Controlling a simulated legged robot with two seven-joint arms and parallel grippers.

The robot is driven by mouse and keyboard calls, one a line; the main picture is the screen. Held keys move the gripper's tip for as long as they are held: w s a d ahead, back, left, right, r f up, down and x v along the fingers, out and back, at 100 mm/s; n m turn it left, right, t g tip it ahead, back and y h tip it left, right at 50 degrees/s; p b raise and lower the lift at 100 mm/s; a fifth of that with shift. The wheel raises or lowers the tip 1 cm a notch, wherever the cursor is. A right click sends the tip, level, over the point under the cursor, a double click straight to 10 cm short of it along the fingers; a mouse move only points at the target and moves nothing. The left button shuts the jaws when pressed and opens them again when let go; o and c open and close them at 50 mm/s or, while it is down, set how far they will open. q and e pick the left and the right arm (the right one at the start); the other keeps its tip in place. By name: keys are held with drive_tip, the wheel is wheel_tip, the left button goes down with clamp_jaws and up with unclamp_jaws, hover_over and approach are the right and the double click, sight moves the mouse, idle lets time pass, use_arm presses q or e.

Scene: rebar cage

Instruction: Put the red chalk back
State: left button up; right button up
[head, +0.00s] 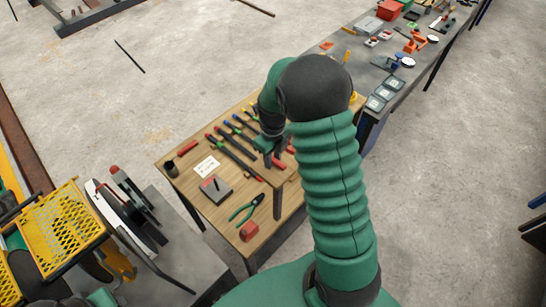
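My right gripper (274,156) is low over the right part of the wooden table (185,198), pointing down. Its fingers are small and dark here, and I cannot tell whether they are open or shut. A short red piece (279,163) shows right at the fingertips; I cannot tell whether it is held or lies on the table. Another red stick (187,147) lies near the table's left corner. Which of them is the red chalk is not clear. My arm hides part of the table's right side. My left gripper is not in view.
Several bars with coloured ends (235,142) lie across the table. A white card (206,166), a grey block (216,188), green-handled pliers (245,208) and a red block (249,231) lie in front. A yellow mesh basket (62,228) stands left. A long grey bench (408,68) runs behind.

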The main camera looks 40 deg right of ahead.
drive_tip(key=shift+d+f, duration=0.1)
idle(0.5)
idle(0.3)
drive_tip(key=shift+w+r, duration=0.1)
drive_tip(key=shift+r, duration=0.4)
wheel_tip(320, 180, up, 11)
drive_tip(key=b, duration=0.2)
drive_tip(key=s+a+f+n+t, duration=0.1)
drive_tip(key=s+a+f+n, duration=0.2)
drive_tip(key=n, duration=0.8)
drive_tip(key=s+a+f+n, duration=0.2)
drive_tip(key=a+n, duration=0.6)
drive_tip(key=n, duration=0.4)
drive_tip(key=s+a+f+n+t, duration=0.1)
drive_tip(key=s+a+f+n, duration=0.2)
drive_tip(key=n, duration=0.9)
drive_tip(key=a+f, duration=0.1)
drive_tip(key=a, duration=0.2)
drive_tip(key=shift+s+t, duration=0.3)
